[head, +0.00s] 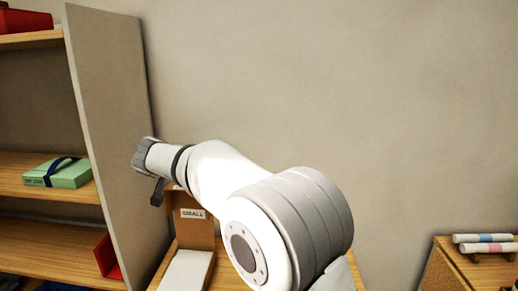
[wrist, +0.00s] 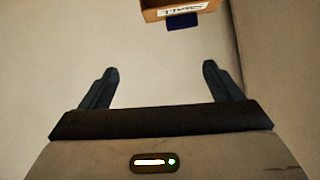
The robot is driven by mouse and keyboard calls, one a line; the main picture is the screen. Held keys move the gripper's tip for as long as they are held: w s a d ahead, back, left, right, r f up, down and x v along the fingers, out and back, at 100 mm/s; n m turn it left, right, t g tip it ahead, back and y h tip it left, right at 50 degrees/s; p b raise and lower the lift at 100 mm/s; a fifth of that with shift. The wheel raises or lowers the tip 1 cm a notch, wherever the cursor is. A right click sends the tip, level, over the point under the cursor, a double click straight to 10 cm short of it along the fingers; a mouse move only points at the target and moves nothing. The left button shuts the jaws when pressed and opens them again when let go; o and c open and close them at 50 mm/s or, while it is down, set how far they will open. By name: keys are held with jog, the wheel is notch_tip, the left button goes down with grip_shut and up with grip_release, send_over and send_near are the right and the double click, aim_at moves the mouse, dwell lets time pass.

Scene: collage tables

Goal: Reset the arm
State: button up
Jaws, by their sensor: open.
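My gripper (wrist: 157,80) is open and empty in the wrist view, its two dark fingers spread wide with pale surface beyond them. In the head view my white arm reaches to the left in front of the wall. The gripper's end (head: 156,190) hangs near the shelf's side panel, mostly hidden behind the wrist. A brown box labelled "SMALL" (head: 194,229) stands behind and below the arm. The box also shows upside down at the top of the wrist view (wrist: 180,9), apart from the fingers, with a dark blue piece (wrist: 192,22) at its edge.
A wooden shelf unit (head: 35,176) stands at the left with a green box (head: 58,173) and red items. A pale flat thing (head: 187,271) lies in front of the brown box. A wooden stand with rolls (head: 485,247) is at the lower right. The upper right is bare wall.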

jog(key=s+d+r+n+t+y+b, duration=0.25)
jog(key=d+r+y, duration=0.35)
jog(key=d, duration=0.6)
jog(key=s+d+f+g+h+b, duration=0.1)
jog(key=s+d+f+g+h, duration=0.1)
jog(key=s+d+f, duration=0.6)
jog(key=s+d+f+g+h+b, duration=0.1)
jog(key=s+d+f+g, duration=0.4)
jog(key=s, duration=0.9)
jog(key=s+d+f+g+h+b, duration=0.1)
jog(key=s+d+f+g+h, duration=0.1)
jog(key=s+d+f, duration=0.9)
jog(key=shift+s+f+m+g+h+b, duration=0.4)
jog(key=shift+s+f+m+g, duration=0.1)
jog(key=shift+g, duration=0.15)
